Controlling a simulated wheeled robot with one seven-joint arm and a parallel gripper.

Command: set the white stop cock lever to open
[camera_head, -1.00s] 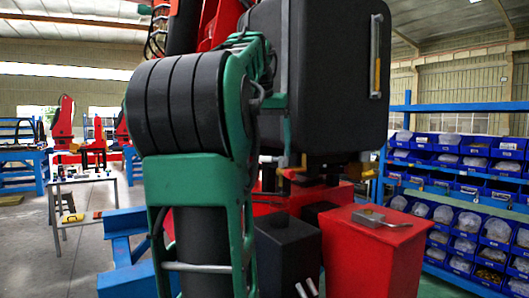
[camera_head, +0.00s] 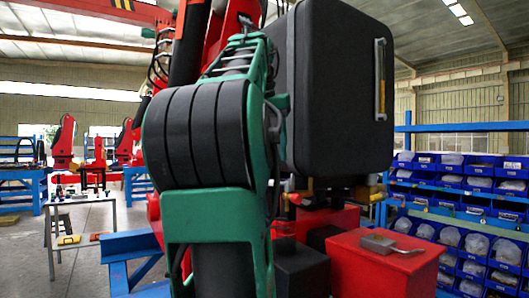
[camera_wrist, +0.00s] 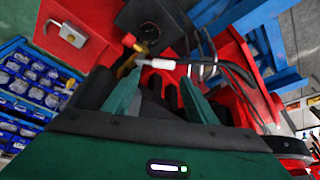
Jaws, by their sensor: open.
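A white lever (camera_wrist: 157,63) shows in the wrist view, on a brass fitting (camera_wrist: 128,66) beside a black box on a red body. The lever lies crosswise in the picture. My gripper (camera_wrist: 162,80) has two green fingers spread apart at the lower middle of the wrist view. The lever appears just beyond the fingertips, roughly across the gap between them. I cannot tell whether they touch it, and nothing is visibly gripped. I cannot make out the lever or my gripper's fingers in the head view.
A red box (camera_head: 378,272) with a metal latch-like piece (camera_head: 380,243) stands at the lower right. A blue rack (camera_head: 408,160) of bins is behind it. Dark hoses (camera_wrist: 228,66) run right of the lever. A blue frame (camera_head: 134,246) stands at the left.

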